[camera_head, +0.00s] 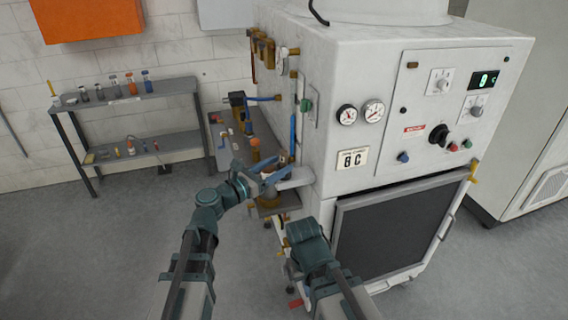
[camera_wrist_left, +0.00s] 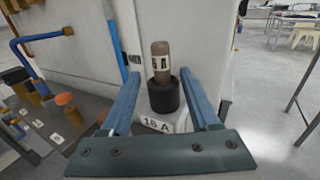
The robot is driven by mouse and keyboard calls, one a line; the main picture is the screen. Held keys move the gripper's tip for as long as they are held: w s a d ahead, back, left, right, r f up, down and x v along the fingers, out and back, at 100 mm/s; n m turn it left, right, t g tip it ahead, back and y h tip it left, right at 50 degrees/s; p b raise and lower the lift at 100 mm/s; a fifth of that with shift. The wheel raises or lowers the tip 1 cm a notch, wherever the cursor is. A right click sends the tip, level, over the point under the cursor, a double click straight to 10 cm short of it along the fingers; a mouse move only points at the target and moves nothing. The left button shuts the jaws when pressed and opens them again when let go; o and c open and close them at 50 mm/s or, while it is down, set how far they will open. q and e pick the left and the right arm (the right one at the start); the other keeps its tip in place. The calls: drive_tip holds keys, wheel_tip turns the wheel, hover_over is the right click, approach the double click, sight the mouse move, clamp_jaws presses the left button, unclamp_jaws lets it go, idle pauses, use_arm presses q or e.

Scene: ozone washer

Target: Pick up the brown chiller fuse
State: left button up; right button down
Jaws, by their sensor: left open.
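The brown chiller fuse (camera_wrist_left: 160,62) stands upright in a black round holder (camera_wrist_left: 163,95) in the left wrist view, with a white label band around it. The holder sits on a small white ledge (camera_wrist_left: 151,124) marked with what looks like "16 A". My left gripper (camera_wrist_left: 160,84) is open, with one blue finger on each side of the holder and fuse; I see no contact. In the head view my left gripper (camera_head: 262,178) is at the machine's left side, by the white ledge (camera_head: 297,178). The fuse is not clear there. My right gripper's fingers do not show.
The white machine (camera_head: 330,90) with gauges and a dark front panel stands close on the right. Blue pipes and brown fittings (camera_wrist_left: 66,100) lie left of the ledge. A shelf (camera_head: 130,100) with small parts stands by the back wall. Floor on the left is clear.

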use_arm(q)
drive_tip(key=shift+w+d, duration=0.2)
drive_tip(key=x, duration=0.5)
drive_tip(key=shift+d, duration=0.15)
drive_tip(key=shift+s, duration=0.1)
clamp_jaws()
